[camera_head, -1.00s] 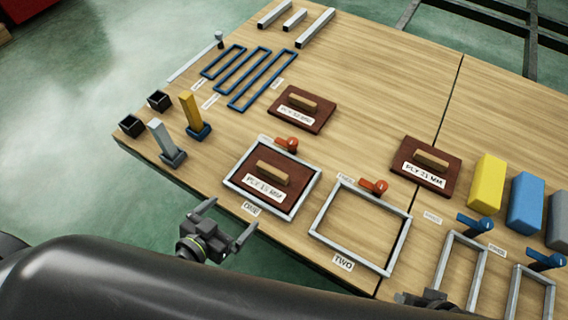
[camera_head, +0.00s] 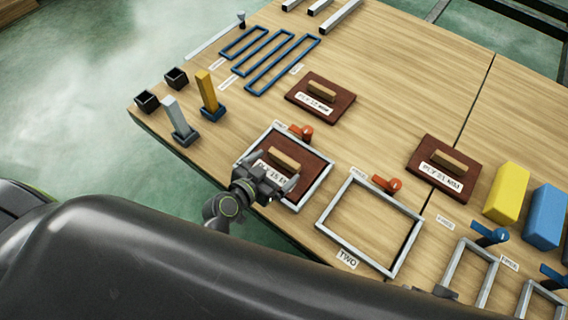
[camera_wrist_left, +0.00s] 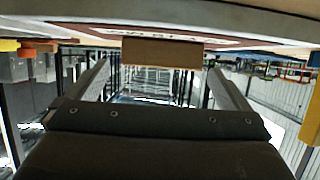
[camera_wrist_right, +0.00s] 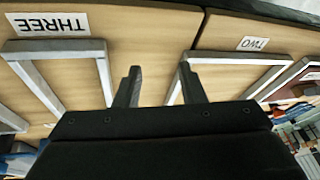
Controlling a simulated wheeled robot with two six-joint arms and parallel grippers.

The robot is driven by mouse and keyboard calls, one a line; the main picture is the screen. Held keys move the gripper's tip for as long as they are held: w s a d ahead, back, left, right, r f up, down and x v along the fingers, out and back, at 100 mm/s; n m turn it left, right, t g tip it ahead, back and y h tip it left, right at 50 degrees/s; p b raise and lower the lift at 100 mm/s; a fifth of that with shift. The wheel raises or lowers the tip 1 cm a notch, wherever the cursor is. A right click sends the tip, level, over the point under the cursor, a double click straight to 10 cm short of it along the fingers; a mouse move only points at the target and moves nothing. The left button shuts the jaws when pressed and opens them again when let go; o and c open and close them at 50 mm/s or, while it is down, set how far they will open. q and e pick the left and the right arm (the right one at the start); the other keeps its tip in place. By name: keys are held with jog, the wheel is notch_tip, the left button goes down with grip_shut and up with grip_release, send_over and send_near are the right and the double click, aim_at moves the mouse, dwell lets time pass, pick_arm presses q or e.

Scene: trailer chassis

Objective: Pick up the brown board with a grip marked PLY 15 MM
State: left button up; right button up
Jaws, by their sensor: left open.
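The brown board marked PLY 15 MM (camera_head: 312,162) lies inside the grey frame labelled ONE (camera_head: 318,188), with a tan block grip (camera_head: 284,160) on top. My left gripper (camera_head: 280,174) is over the frame's near edge, close to the grip, and covers part of the label. It is open and empty. In the left wrist view the grip (camera_wrist_left: 162,53) appears ahead, between the lines of the two spread fingers, and not clasped. My right gripper (camera_wrist_right: 160,76) shows in the right wrist view with its fingers apart and nothing between them.
Another brown board (camera_head: 335,101) lies behind, and one marked PLY 21 MM (camera_head: 465,168) lies to the right. An orange clamp (camera_head: 302,132) sits at the frame's far edge. The empty frame TWO (camera_head: 409,246) is on the right. Upright posts (camera_head: 178,115) stand at the left.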

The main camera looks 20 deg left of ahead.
aim_at(282, 159)
pick_arm(q)
jog(key=x, duration=0.4)
jog(key=shift+w+b, duration=0.25)
jog(key=shift+b, duration=0.05)
pick_arm(e)
jog(key=shift+w+a+r, duration=0.1)
jog(key=shift+a+r, duration=0.05)
pick_arm(q)
jog(key=shift+w+d+f, duration=0.1)
jog(key=shift+w+f, duration=0.05)
jog(key=shift+w, duration=0.25)
pick_arm(e)
jog(key=shift+w+r, duration=0.1)
jog(key=shift+r, duration=0.25)
pick_arm(q)
jog(key=c, duration=0.9)
pick_arm(e)
jog(key=shift+f, duration=0.1)
pick_arm(q)
jog(key=shift+c, duration=0.2)
